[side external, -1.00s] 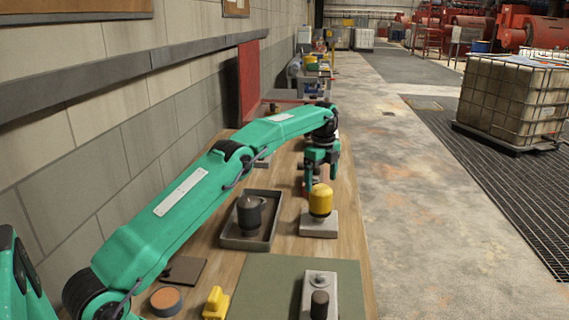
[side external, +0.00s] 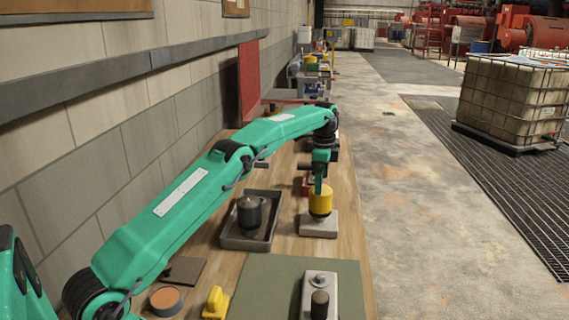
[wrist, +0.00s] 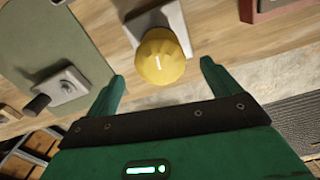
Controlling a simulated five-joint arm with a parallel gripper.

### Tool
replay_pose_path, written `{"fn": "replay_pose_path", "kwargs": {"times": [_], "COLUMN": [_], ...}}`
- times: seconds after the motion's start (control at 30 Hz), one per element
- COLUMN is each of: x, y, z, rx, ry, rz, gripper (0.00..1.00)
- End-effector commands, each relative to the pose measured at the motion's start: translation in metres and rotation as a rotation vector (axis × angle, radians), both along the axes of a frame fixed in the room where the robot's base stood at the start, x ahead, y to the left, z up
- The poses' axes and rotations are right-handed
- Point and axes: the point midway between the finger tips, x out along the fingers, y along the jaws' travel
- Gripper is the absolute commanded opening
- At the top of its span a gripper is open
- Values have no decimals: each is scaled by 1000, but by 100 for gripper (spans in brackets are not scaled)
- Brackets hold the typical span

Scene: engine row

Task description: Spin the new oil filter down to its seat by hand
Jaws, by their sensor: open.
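The yellow oil filter (side external: 320,201) stands upright on a grey block (side external: 319,224) near the bench's right edge. The wrist view looks down on its yellow domed top (wrist: 160,60), with the grey block (wrist: 178,22) partly showing behind it. My gripper (side external: 319,188) is just above the filter in the side view, fingers pointing down and nearly in line. In the wrist view my gripper (wrist: 163,76) is open, with one finger on each side of the filter and gaps between. Whether the filter is fully down on the block is hidden.
A grey tray (side external: 231,241) holding a dark canister (side external: 249,213) sits left of the block. A green mat (side external: 262,290) with a metal block and black knob (side external: 319,300) lies nearer. A yellow object (side external: 215,303) and orange disc (side external: 166,299) lie lower left.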

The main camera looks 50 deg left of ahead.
Motion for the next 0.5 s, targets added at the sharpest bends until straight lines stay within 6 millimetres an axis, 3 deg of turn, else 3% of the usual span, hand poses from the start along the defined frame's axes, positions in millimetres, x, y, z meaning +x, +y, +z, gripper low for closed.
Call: {"fn": "replay_pose_path", "kwargs": {"times": [0.27,0.5], "x": [0,0], "y": [0,0], "z": [-4,-20], "rx": [-1,0], "ry": [1,1], "rz": [0,-1], "gripper": [89,89]}}
